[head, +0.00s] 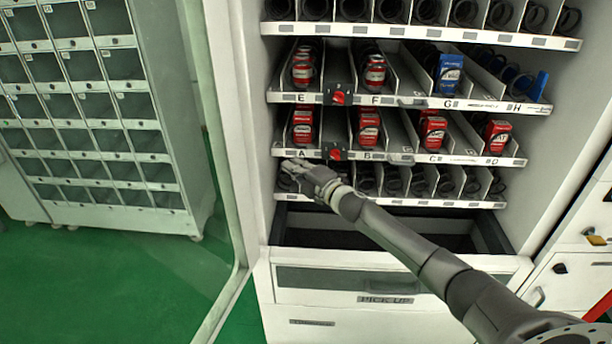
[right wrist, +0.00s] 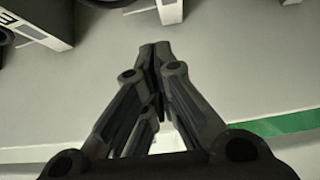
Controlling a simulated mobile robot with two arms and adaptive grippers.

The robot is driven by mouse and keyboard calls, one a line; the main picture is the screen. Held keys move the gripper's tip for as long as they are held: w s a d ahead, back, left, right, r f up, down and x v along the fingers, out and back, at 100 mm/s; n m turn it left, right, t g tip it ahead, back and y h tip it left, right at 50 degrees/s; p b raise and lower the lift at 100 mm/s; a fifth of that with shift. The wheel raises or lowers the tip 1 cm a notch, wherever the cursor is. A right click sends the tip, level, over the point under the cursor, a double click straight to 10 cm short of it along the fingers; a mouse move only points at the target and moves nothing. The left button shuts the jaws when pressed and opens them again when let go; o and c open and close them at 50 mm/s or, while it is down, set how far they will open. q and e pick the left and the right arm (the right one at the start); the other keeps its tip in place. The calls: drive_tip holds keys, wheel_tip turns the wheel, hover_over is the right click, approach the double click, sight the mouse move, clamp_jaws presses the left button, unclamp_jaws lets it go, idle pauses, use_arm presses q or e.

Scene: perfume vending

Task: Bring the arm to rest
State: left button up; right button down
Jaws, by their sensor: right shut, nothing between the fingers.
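My right arm (head: 405,240) reaches from the lower right into the open front of the vending machine (head: 240,120). My right gripper (head: 290,168) is just below the left end of the shelf marked A to D (head: 400,157), in front of the lowest shelf row. In the right wrist view the fingers of my right gripper (right wrist: 155,50) are closed together with nothing between them. I cannot tell from the head view whether the fingertips touch the shelf edge. My left gripper is not in view.
Red boxes (head: 303,126) stand in the A to D row. Red-and-white cans (head: 375,72) and a blue box (head: 449,72) stand above. The dark pick-up bin (head: 380,237) is under my forearm. A glass door (head: 215,150) stands open at left, beside a locker cabinet (head: 90,110).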

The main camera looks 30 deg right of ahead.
drive_tip(key=v, duration=0.5)
drive_tip(key=shift+s+a+r+b, duration=0.15)
drive_tip(key=shift+s+r+b, duration=0.1)
drive_tip(key=shift+b, duration=0.1)
